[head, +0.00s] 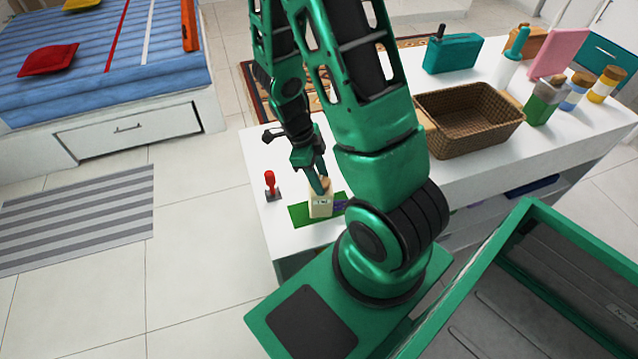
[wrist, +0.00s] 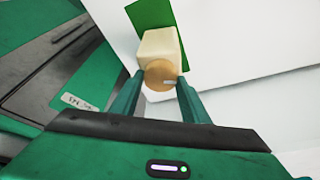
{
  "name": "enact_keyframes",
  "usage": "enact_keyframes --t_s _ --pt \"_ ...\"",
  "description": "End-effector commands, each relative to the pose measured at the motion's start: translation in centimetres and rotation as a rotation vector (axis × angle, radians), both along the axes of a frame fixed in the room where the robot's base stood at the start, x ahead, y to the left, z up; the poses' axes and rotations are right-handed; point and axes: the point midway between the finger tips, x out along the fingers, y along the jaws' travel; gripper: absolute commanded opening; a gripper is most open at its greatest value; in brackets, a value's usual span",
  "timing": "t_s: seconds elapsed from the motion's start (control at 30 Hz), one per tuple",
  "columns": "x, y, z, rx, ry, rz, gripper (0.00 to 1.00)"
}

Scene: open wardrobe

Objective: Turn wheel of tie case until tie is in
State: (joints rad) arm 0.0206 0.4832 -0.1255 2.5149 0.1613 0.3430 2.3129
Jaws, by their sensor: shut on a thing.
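The tie case (head: 320,205) is a small cream box standing on a green mat (head: 301,215) near the left end of the white table. In the wrist view the case (wrist: 160,45) has a round tan wheel (wrist: 160,75) on the side facing me. My gripper (wrist: 160,84) has its two green fingers on either side of the wheel, shut on it. In the head view my gripper (head: 321,188) reaches down to the top of the case. A bit of purple, perhaps the tie (head: 341,205), shows beside the case, partly hidden by my arm.
A red-handled object (head: 270,184) stands left of the mat. A wicker basket (head: 468,118), a teal radio-like box (head: 452,53) and several bottles and jars stand farther right on the table (head: 262,155). A bed (head: 110,70) is at the upper left.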

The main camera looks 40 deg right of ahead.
Motion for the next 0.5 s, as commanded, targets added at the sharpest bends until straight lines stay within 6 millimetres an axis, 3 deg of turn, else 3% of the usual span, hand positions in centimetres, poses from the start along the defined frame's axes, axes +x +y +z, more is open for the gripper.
enact_keyframes --t_s 0.17,0.5 --pt "-0.01 -0.09 0.0 -0.001 0.0 -0.079 0.23" --pt "-0.03 -0.11 0.0 -0.001 0.001 -0.524 0.23"
